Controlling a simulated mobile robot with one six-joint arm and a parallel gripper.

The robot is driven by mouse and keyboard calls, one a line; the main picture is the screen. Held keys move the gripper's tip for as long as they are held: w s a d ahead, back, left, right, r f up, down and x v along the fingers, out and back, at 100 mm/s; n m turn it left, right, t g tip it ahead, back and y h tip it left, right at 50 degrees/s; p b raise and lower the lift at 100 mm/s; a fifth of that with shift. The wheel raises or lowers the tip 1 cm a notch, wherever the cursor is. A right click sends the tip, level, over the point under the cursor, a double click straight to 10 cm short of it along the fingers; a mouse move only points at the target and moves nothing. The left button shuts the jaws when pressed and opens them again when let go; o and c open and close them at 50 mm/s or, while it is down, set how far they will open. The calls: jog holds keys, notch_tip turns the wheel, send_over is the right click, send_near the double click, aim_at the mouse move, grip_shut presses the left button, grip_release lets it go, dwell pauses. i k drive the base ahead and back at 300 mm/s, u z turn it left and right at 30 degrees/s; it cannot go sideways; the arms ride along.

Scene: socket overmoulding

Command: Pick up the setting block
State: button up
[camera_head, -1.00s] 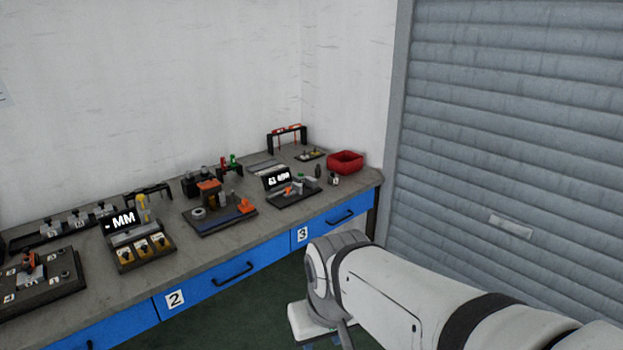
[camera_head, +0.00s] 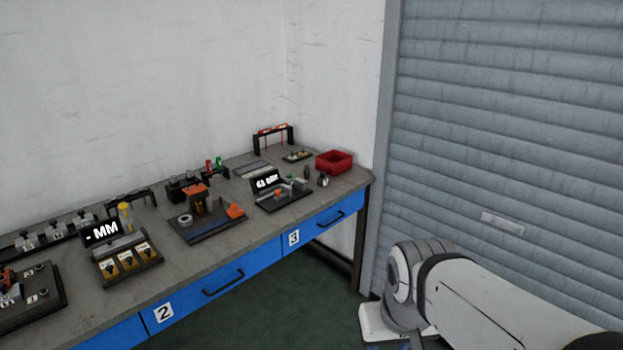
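I cannot make out for certain which piece is the setting block. Several small yellow-brown blocks (camera_head: 127,260) sit in a row in a dark tray in front of a display reading MM (camera_head: 103,231). A dark fixture plate (camera_head: 208,228) to its right carries an orange-topped part (camera_head: 197,190), a ring and an orange piece. Farther right, another display (camera_head: 266,181) stands on a dark base with small grey, orange and green parts. My white and grey arm shows at the lower right, off the bench. My gripper is not visible.
The grey workbench (camera_head: 185,257) runs along the wall, with blue drawers numbered 2 (camera_head: 163,313) and 3 (camera_head: 293,238). A red bin (camera_head: 334,161) stands at its far right end. A grey roller shutter (camera_head: 500,150) closes the right side. Green floor is clear before the bench.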

aim_at(322, 180)
jog(key=z, duration=0.2)
jog(key=i, duration=1.25)
jog(key=z, duration=0.35)
jog(key=i, duration=1.65)
jog(key=u, duration=0.25)
